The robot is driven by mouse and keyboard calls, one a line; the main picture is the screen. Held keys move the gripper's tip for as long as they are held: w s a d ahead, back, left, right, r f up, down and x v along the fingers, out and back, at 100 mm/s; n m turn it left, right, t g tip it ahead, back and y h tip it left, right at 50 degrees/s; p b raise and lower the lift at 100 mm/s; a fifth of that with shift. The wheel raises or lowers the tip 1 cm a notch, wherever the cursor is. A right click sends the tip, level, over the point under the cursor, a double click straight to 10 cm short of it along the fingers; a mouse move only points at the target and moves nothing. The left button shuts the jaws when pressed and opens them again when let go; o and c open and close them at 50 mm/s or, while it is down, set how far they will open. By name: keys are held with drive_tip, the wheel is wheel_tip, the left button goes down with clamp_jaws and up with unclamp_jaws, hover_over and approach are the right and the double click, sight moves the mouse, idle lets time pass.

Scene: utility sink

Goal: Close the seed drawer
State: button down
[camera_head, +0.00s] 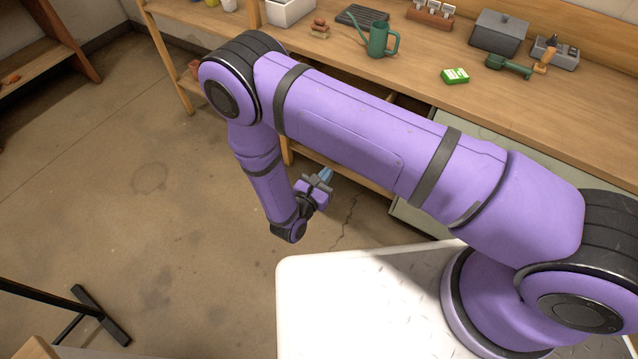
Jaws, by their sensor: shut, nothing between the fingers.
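My gripper (326,175) is small in this view, below the middle of my purple arm and in front of the workbench. Its light-blue fingertips are together and hold nothing. The fingers point up and right, toward the space under the bench. I cannot make out the seed drawer for certain. My arm covers most of the bench front. A pale cabinet (482,124) under the benchtop shows only in part above and below the arm, and a dark gap lies at its left under the bench edge. I cannot tell how far the drawer stands open, or whether my gripper touches it.
The wooden benchtop (560,112) holds a green watering can (380,40), a green seed packet (455,76), a grey metal box (499,33) and a green hand tool (508,66). A black stand foot (100,315) is at lower left.

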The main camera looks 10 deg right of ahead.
drive_tip(key=x, duration=0.7)
drive_tip(key=shift+w+d, duration=0.25)
drive_tip(key=shift+w, duration=0.1)
drive_tip(key=x, duration=2.6)
drive_tip(key=shift+w+d, duration=0.25)
drive_tip(key=shift+d, duration=0.1)
drive_tip(key=shift+w+d+r, duration=0.2)
drive_tip(key=shift+w, duration=0.05)
drive_tip(key=shift+w+r, duration=0.1)
